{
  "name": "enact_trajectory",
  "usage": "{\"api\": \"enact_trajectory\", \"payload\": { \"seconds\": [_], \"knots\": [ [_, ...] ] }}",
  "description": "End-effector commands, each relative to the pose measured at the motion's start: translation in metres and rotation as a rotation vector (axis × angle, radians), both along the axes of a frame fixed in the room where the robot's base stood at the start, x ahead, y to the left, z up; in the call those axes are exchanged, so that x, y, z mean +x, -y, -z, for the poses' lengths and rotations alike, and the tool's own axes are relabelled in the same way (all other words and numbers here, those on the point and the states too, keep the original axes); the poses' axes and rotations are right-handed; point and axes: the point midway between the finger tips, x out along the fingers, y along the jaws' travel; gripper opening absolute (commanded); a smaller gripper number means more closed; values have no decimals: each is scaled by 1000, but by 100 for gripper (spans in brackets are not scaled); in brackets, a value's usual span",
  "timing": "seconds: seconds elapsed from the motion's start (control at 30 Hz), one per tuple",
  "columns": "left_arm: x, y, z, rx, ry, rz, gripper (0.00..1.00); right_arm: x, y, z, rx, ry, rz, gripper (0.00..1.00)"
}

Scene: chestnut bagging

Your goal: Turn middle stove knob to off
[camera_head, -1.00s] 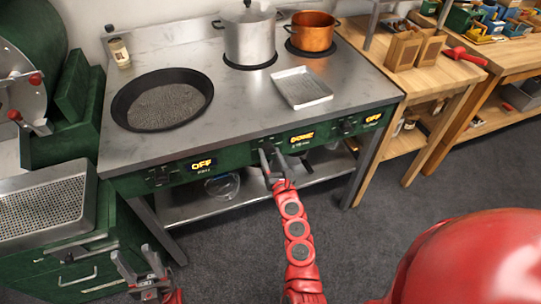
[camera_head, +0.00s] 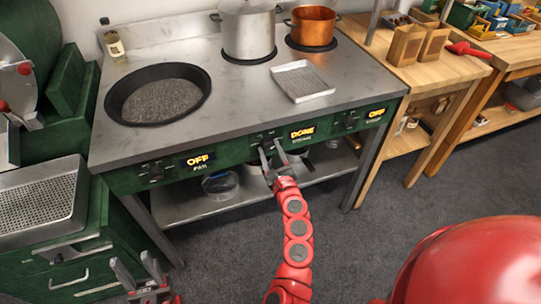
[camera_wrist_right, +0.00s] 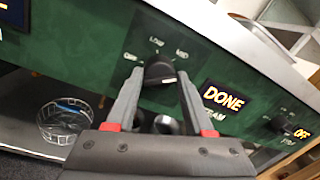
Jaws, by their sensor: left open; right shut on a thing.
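The middle stove knob (camera_wrist_right: 158,70) is dark, on the green front panel, with dial labels including LOW and MID around it. A pale mark on it faces the lower right in the right wrist view. The amber display (camera_wrist_right: 223,98) beside it reads DONE, and it also shows in the head view (camera_head: 302,132). My right gripper (camera_head: 272,150) reaches up to this knob. Its fingers (camera_wrist_right: 160,82) stand on either side of the knob and are shut on it. My left gripper (camera_head: 138,268) is open and empty at the lower left, away from the stove.
The pan display (camera_head: 198,160) and the right display (camera_head: 376,113) read OFF. A black pan (camera_head: 118,108), a steel pot (camera_head: 248,35), a copper pot (camera_head: 312,30) and a small tray (camera_head: 302,82) stand on the stove top. A perforated tray (camera_head: 75,205) is at the left.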

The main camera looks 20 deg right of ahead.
Motion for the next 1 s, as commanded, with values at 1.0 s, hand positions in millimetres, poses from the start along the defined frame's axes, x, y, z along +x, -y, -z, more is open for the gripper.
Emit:
{"api": "enact_trajectory", "payload": {
  "seconds": [1.0],
  "knots": [
    [0, 0, 73, 0, 0, 0, 50, 0, -1, 6, -965, 32, -7, 0]
  ]
}}
